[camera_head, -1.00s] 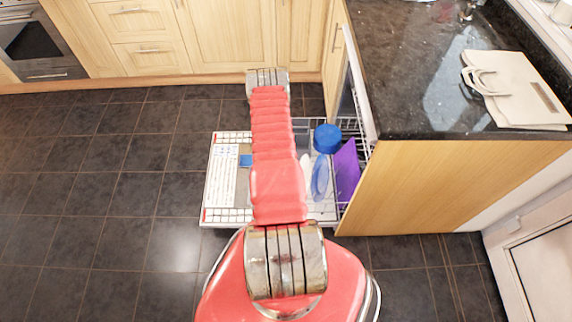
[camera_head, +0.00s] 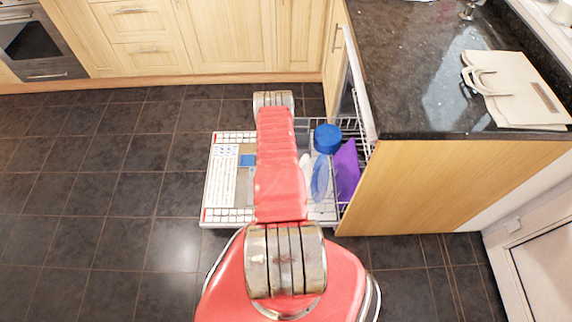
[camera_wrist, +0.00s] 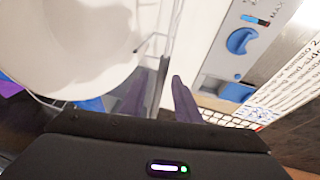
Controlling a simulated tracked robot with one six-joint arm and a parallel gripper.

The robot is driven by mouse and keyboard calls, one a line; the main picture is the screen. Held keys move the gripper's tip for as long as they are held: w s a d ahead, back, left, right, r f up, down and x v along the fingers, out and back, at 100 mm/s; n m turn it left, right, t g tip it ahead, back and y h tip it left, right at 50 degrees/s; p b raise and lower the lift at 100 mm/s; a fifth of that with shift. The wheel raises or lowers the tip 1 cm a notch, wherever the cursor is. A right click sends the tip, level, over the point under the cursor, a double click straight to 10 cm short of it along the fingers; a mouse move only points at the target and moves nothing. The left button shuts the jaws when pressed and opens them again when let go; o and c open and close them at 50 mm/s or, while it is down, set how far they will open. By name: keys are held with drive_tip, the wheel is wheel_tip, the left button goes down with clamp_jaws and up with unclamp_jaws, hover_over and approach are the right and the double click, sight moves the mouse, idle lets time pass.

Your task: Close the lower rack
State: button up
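The lower rack (camera_head: 350,124) of a dishwasher is pulled out over the lowered door (camera_head: 222,185) in the head view. It holds a blue-topped item (camera_head: 327,137) and a purple item (camera_head: 347,168). My arm covers part of the rack and hides the gripper there. In the wrist view my gripper (camera_wrist: 160,98) has its two dark fingers apart. Rack wires (camera_wrist: 165,45) show near and beyond the fingers, beside a big white bowl (camera_wrist: 70,40). I cannot tell whether a finger touches a wire.
The door's inner side with its blue dispenser latch (camera_wrist: 242,40) is at the right in the wrist view. A granite counter (camera_head: 420,90) and wooden end panel (camera_head: 440,185) stand right of the rack. A white bag (camera_head: 515,88) lies on the counter. Tiled floor is clear at left.

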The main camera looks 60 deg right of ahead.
drive_tip(key=shift+c, duration=0.3)
clamp_jaws()
drive_tip(key=shift+d, duration=0.1)
drive_tip(key=shift+s+d, duration=0.15)
drive_tip(key=shift+s, duration=0.1)
drive_tip(key=s, duration=0.1)
drive_tip(key=s+d, duration=0.2)
drive_tip(key=shift+s, duration=0.4)
drive_tip(key=shift+o, duration=0.3)
unclamp_jaws()
drive_tip(key=shift+w+a, duration=0.15)
drive_tip(key=shift+r, duration=0.1)
